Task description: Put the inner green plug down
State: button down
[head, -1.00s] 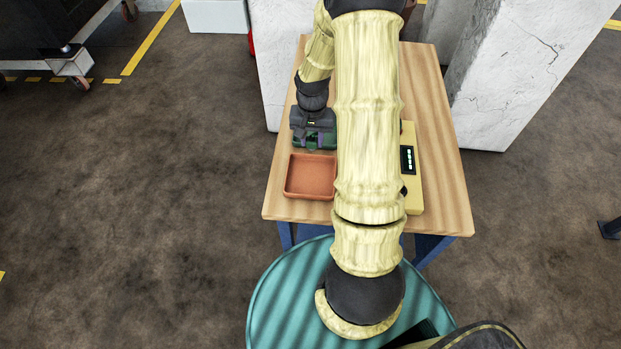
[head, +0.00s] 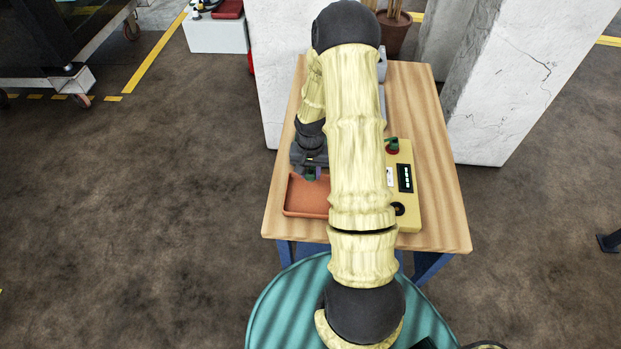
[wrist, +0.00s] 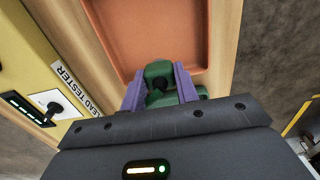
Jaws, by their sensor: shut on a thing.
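My gripper (head: 310,176) is at the far edge of the orange-brown tray (head: 291,198). In the wrist view its purple fingers (wrist: 160,88) are shut on a green plug (wrist: 158,70). The plug has a dark round part facing the camera. It appears over or just in front of the tray's near wall in that view; I cannot tell whether it touches the tray (wrist: 206,40). In the head view only a bit of green shows between the fingers. The visible tray floor is empty. My arm hides the tray's right side in the head view.
A yellow lead tester (head: 407,210) with a display and black knob stands right of the tray on the wooden table (head: 440,150). A red and green part (head: 392,146) sits at its far end. A plant pot (head: 393,40) and white pillars stand behind.

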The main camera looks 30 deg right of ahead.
aim_at(311, 179)
jog(key=shift+f+p, duration=0.45)
jog(key=shift+f, duration=1.5)
jog(key=shift+f, duration=0.1)
jog(key=c, duration=1.1)
grip_release()
jog(key=shift+o, duration=0.2)
notch_tip(311, 179, up, 12)
jog(key=b, duration=0.3)
jog(key=shift+w, duration=0.1)
jog(key=shift+s, duration=0.2)
jog(key=shift+a+r, duration=0.1)
jog(key=shift+r, duration=0.1)
